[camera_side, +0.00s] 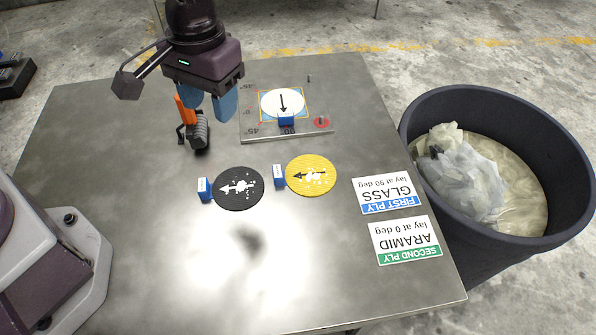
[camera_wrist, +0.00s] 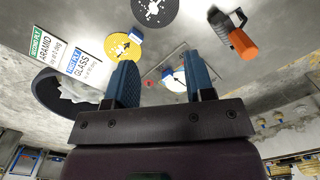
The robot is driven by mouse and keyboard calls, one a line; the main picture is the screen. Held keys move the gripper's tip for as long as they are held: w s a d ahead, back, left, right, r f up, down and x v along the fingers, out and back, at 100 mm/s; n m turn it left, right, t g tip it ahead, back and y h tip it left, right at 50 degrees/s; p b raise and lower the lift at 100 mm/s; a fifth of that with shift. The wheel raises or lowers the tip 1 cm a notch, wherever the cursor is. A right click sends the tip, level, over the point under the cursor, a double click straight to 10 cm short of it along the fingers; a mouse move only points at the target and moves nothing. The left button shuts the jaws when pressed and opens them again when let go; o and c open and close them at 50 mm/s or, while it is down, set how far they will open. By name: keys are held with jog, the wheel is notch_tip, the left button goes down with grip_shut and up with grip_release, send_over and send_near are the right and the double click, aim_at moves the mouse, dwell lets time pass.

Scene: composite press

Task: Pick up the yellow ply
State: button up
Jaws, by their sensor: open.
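The yellow ply (camera_side: 312,176) is a flat disc with a black arrow and white marks, lying on the metal table. A blue tab (camera_side: 279,175) stands at its left edge. In the wrist view the yellow ply (camera_wrist: 120,48) lies beyond my left finger, up and to the left. My gripper (camera_side: 208,103) is open and empty, up and left of the yellow ply and apart from it. Its two blue fingers also show in the wrist view (camera_wrist: 160,83), with nothing between them that they touch.
A black ply (camera_side: 238,188) with a blue tab lies left of the yellow one. A plate (camera_side: 286,135) holds a white disc with an arrow. An orange-handled roller (camera_side: 198,130) lies near my gripper. Two label cards (camera_side: 388,195) lie right. A black bin (camera_side: 412,150) stands beside the table.

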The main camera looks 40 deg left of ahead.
jog(key=w+d+f+n, duration=0.4)
jog(key=d+f, duration=0.1)
jog(key=f, duration=0.2)
jog(key=n, duration=0.3)
send_over(278, 171)
jog(key=shift+t, duration=0.3)
jog(key=f, duration=0.6)
jog(key=shift+s+a+f, duration=0.2)
jog(key=shift+s, duration=0.1)
jog(key=shift+w+d+f, duration=0.1)
jog(key=shift+w+f, duration=0.05)
jog(key=shift+f, duration=1.3)
jog(key=shift+w+d+f, duration=0.1)
jog(key=shift+f, duration=1.3)
grip_shut()
